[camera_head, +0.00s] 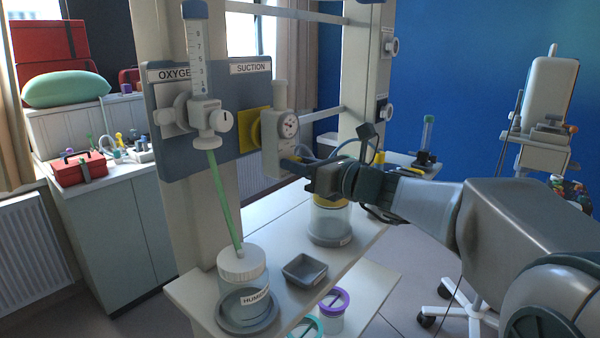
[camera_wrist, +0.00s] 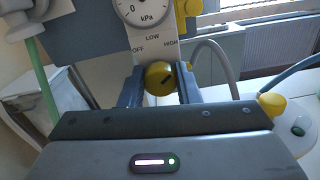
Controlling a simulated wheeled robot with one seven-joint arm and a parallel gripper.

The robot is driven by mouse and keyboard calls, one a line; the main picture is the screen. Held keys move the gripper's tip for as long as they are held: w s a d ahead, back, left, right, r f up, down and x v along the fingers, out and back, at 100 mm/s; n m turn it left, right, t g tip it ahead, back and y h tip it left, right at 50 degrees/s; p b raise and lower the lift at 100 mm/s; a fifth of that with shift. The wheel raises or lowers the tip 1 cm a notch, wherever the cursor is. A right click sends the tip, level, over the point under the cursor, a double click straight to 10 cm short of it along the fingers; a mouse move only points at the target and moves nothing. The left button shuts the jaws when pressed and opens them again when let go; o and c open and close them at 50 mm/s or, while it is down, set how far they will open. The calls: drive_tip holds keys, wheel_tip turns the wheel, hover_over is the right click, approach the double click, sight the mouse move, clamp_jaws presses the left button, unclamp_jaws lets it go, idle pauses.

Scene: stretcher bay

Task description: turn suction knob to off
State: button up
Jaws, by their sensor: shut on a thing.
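The suction regulator (camera_head: 270,150) hangs under the SUCTION label on the grey wall panel, with a round gauge on its front. In the wrist view its kPa gauge (camera_wrist: 146,8) sits above a white scale plate (camera_wrist: 152,48) marked OFF at left, LOW at top and HIGH at right. The yellow suction knob (camera_wrist: 156,70) is below the plate, its dark pointer mark slanting up and right, toward the HIGH side. My gripper (camera_wrist: 160,84) is shut on the knob, one finger on each side. In the head view my gripper (camera_head: 293,164) reaches the regulator's lower front and hides the knob.
The oxygen flowmeter (camera_head: 196,60) with a green tube stands left of the regulator. Below are a humidifier jar (camera_head: 243,268), a small grey tray (camera_head: 305,270) and a yellow-lidded canister (camera_head: 331,222) under my wrist. A grey hose (camera_wrist: 212,62) curves close to the right finger.

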drive_tip(key=n+b, duration=0.7)
drive_tip(key=b, duration=0.1)
drive_tip(key=n+b, duration=0.7)
drive_tip(key=b, duration=0.1)
drive_tip(key=n+b, duration=0.8)
drive_tip(key=shift+s+a+f, duration=0.15)
drive_tip(key=shift+f, duration=0.2)
drive_tip(key=o, duration=1)
drive_tip(key=v, duration=1.4)
drive_tip(key=shift+r, duration=0.1)
drive_tip(key=shift+p, duration=0.3)
